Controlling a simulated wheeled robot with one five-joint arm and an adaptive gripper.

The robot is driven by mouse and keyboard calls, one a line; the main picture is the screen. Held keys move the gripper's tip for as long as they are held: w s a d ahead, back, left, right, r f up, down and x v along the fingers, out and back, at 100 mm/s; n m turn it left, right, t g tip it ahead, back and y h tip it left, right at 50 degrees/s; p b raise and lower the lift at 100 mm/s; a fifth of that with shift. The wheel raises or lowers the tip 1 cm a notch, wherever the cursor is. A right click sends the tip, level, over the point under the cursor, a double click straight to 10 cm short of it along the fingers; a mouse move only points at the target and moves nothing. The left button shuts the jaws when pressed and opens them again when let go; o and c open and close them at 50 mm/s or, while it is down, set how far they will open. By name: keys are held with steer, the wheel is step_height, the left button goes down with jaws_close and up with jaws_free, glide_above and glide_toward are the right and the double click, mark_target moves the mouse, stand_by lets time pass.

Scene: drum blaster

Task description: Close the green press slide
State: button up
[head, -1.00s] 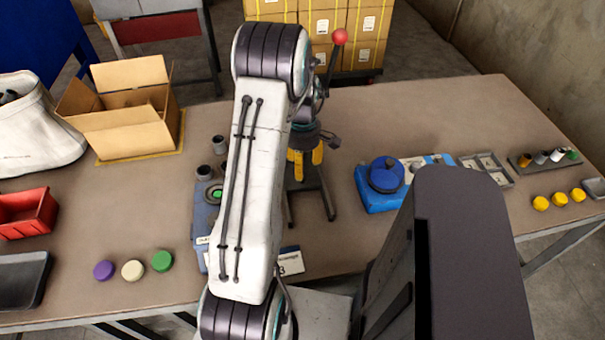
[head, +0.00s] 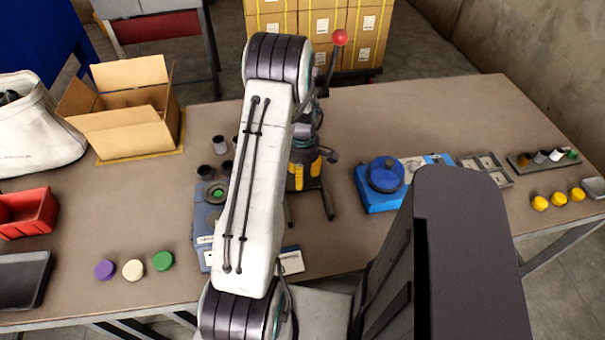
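A blue-grey machine (head: 205,225) stands on the table left of my arm, with a round green part (head: 217,193) on its top. My arm hides its right side. I take it for the green press, but I cannot make out its slide or how far that is open. My gripper (head: 305,176), with yellow and dark parts, points down behind my arm, to the right of the machine and apart from the green part. The arm partly covers it, so its opening cannot be read. A dark stand (head: 326,200) with legs is just by the gripper.
A red-ball lever (head: 340,37) rises behind my arm. Purple (head: 105,270), cream (head: 133,270) and green (head: 162,261) caps lie front left. Small dark cylinders (head: 205,172) stand behind the machine. A blue device (head: 385,180) is to the right.

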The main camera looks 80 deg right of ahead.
jaws_close()
steer(key=shift+w+d, duration=0.35)
steer(key=shift+d, duration=0.5)
steer(key=shift+w+d, duration=0.35)
steer(key=shift+d, duration=0.5)
steer(key=shift+o, duration=1.2)
jaws_free()
steer(key=shift+d, duration=0.15)
step_height(320, 180, up, 12)
